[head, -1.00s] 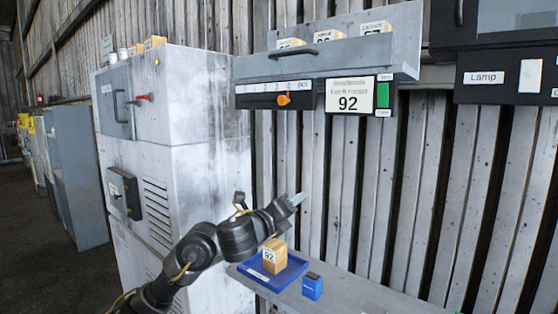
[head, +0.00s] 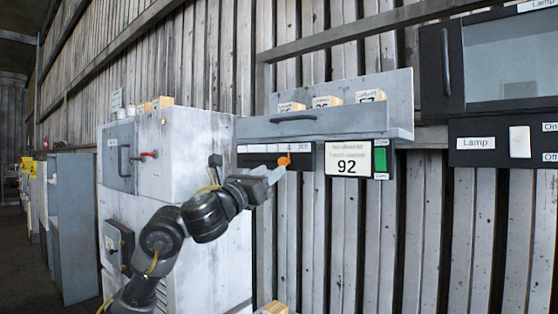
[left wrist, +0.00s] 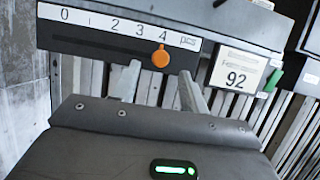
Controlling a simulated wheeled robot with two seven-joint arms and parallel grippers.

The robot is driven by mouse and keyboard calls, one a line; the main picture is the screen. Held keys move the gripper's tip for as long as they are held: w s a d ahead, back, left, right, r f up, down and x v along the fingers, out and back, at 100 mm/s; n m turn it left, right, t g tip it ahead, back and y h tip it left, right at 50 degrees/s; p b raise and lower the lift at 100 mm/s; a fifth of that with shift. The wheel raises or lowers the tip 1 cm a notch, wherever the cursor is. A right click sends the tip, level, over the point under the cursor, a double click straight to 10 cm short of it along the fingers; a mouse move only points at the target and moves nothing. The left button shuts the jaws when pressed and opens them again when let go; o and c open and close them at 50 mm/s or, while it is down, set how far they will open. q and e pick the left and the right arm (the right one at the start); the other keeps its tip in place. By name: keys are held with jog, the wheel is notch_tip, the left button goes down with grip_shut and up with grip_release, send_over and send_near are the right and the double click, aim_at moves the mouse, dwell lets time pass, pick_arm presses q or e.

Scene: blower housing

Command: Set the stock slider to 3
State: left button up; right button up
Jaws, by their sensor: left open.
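The stock slider is an orange knob (head: 284,161) on a black panel under a grey bin. In the left wrist view the knob (left wrist: 160,57) sits under the 4 of the white scale (left wrist: 115,25), which reads 0 to 4 pcs. My left gripper (head: 276,172) is just below and in front of the knob in the head view. In the left wrist view its two fingers (left wrist: 160,87) are spread apart and empty, with the knob beyond the gap between them. I cannot tell whether a finger touches the knob. My right gripper is not in view.
Right of the slider are a display showing 92 (head: 348,158) and a green switch (head: 380,160). The bin (head: 310,123) above holds several boxes. A grey cabinet (head: 185,145) stands left, and a Lamp panel (head: 500,142) is at right.

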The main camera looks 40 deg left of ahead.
aim_at(281, 163)
pick_arm(q)
jog(key=shift+p+x, duration=0.65)
jog(key=shift+x, duration=1.85)
grip_shut()
